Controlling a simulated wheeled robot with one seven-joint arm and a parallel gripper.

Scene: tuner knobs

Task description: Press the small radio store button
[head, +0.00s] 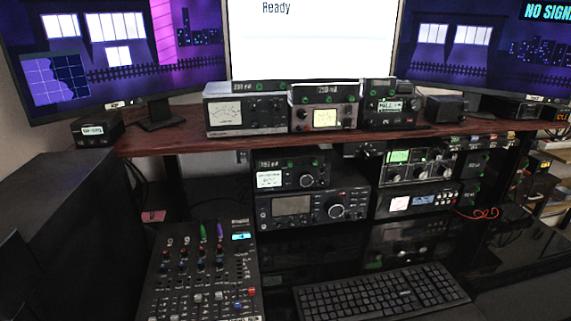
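A small radio (292,172) with a lit white display and a round knob sits on top of a larger black radio (312,207) on the dark desk. I cannot tell whether this is the small radio that the task names, as several small units are in view. A store button is too small to make out on any of them. My gripper is not in view.
A mixer (205,270) and a keyboard (375,293) lie in front. A wooden shelf (170,140) above carries several meter units, such as a grey one (245,112). More stacked units (418,203) stand to the right, with a red cable (482,213). Monitors (310,40) line the back.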

